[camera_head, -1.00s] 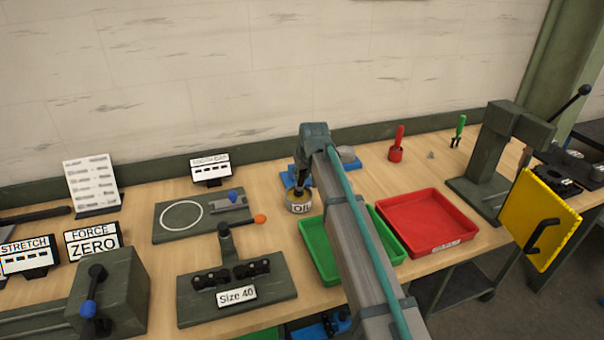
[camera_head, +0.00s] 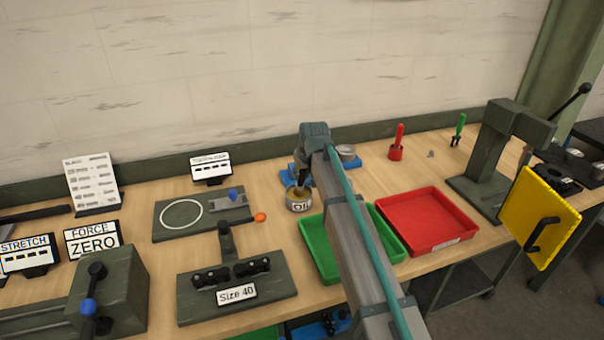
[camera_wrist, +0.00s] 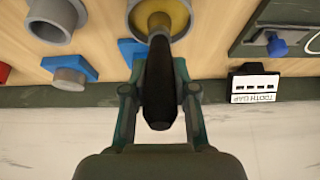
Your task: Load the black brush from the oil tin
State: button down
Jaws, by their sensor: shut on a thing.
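My gripper (camera_wrist: 160,100) is shut on the black brush (camera_wrist: 159,75), around its dark handle. The brush points at the open oil tin (camera_wrist: 139,8), and its brownish tip overlaps the yellow oil inside the rim. I cannot tell how deep the tip sits. In the head view the grey tin (camera_head: 299,206), labelled OIL, stands upright on the bench, with my gripper (camera_head: 303,178) just above its mouth. My arm hides part of the area to the right of the tin.
A green tray (camera_head: 318,262) and a red tray (camera_head: 462,213) lie in front and to the right. Blue stands with grey parts (camera_head: 346,150) are behind the tin. A plate fixture (camera_head: 163,232) lies left.

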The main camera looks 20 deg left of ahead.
jog(key=shift+r, duration=0.1)
jog(key=shift+r+p, duration=1.7)
jog(key=shift+r, duration=1.7)
